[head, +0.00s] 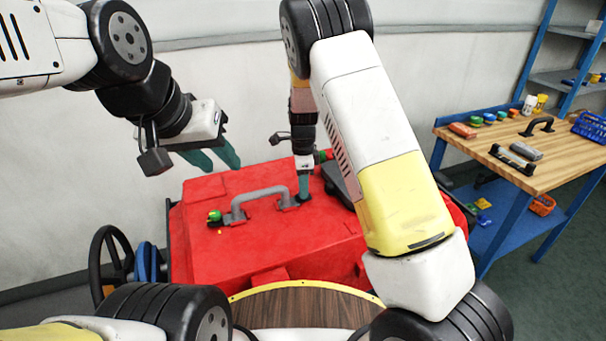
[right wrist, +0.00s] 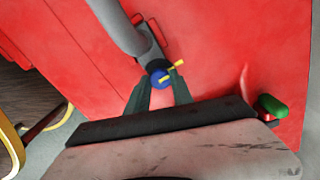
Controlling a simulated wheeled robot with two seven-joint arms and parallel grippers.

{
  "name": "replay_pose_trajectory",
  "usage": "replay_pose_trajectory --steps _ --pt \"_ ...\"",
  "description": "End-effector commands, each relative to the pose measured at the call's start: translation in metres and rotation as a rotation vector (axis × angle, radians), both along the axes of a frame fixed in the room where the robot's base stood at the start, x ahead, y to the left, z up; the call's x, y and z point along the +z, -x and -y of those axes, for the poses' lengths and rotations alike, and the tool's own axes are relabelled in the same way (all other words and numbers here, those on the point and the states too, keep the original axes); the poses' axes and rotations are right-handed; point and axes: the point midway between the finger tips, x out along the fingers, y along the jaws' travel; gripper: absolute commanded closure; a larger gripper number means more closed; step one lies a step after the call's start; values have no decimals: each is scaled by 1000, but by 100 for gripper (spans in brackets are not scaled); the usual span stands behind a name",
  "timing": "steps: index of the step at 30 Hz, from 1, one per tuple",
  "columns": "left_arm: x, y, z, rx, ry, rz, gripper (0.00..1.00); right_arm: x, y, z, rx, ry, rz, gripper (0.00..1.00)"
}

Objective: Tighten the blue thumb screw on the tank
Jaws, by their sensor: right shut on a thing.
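The red tank (head: 300,239) stands in the middle of the head view with a grey handle (head: 258,198) on its top. In the right wrist view a blue thumb screw (right wrist: 159,78) with a yellow bar (right wrist: 174,70) sits at the end of the grey handle. My right gripper (right wrist: 162,83) is shut on the blue thumb screw; it reaches down to the handle's right end in the head view (head: 304,199). My left gripper (head: 212,160) has its teal fingers apart, above the tank's back left, with nothing between them.
A green knob (head: 214,215) is on the tank's left top; another green part (right wrist: 273,106) shows in the right wrist view. A black handwheel (head: 108,262) stands left of the tank. A wooden workbench (head: 478,150) with several small items is at right.

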Motion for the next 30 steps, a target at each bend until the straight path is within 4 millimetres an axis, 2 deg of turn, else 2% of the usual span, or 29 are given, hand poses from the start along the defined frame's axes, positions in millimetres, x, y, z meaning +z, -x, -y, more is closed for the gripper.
replay_pose_trajectory --steps 8,9,12,23,30 --pt "0 0 0 0 0 0 64 3 -3 -1 1 -3 10 100" --pt "0 0 0 0 0 0 64 3 -3 -1 1 -3 10 66" --pt "0 0 0 0 0 0 64 3 -3 -1 1 -3 8 50" --pt "0 0 0 0 0 0 64 5 -1 -1 2 -1 4 50" --pt "0 0 0 0 0 0 64 43 -2 -1 2 -3 7 50"
